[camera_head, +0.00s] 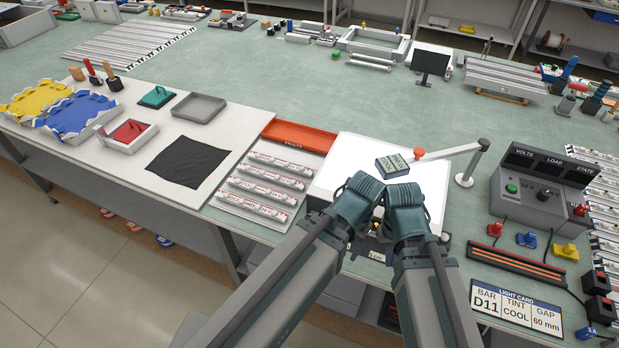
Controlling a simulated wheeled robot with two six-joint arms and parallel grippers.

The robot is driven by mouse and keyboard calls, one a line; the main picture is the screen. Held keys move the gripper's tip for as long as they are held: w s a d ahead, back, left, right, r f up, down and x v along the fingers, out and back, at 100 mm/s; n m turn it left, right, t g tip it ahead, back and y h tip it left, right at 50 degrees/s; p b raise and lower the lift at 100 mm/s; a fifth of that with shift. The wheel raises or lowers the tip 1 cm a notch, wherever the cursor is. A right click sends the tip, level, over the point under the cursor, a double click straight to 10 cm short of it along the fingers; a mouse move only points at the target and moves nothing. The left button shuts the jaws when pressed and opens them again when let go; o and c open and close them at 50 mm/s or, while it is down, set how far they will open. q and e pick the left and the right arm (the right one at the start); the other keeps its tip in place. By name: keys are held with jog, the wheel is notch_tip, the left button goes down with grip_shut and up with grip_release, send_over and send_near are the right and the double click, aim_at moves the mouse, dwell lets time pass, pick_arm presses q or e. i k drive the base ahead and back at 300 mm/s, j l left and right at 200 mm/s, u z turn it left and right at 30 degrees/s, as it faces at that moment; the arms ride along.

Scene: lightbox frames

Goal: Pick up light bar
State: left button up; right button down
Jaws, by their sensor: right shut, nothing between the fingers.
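Several white light bars (264,184) with printed labels lie in parallel rows on a pale rack left of my arms; their labels are too small to read surely. A light card (515,306) at the front right reads bar D11, tint cool, gap 60 mm. My right gripper (385,229) is shut and empty over the front of the white lit panel (345,151), apart from the bars. My left arm ends beside it; its gripper (372,222) is mostly hidden by the wrists, so its fingers cannot be made out.
A teal block (394,164) marked COOL lies on the panel near a red-tipped barrier arm (449,152). An orange tray (299,136) lies behind the bars. A meter box (540,188) stands right. More bars (606,215) lie at the far right.

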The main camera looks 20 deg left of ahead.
aim_at(257, 157)
jog(key=j+u, duration=0.1)
jog(key=u, duration=0.3)
jog(key=k+j+u, duration=0.1)
jog(key=u, duration=0.35)
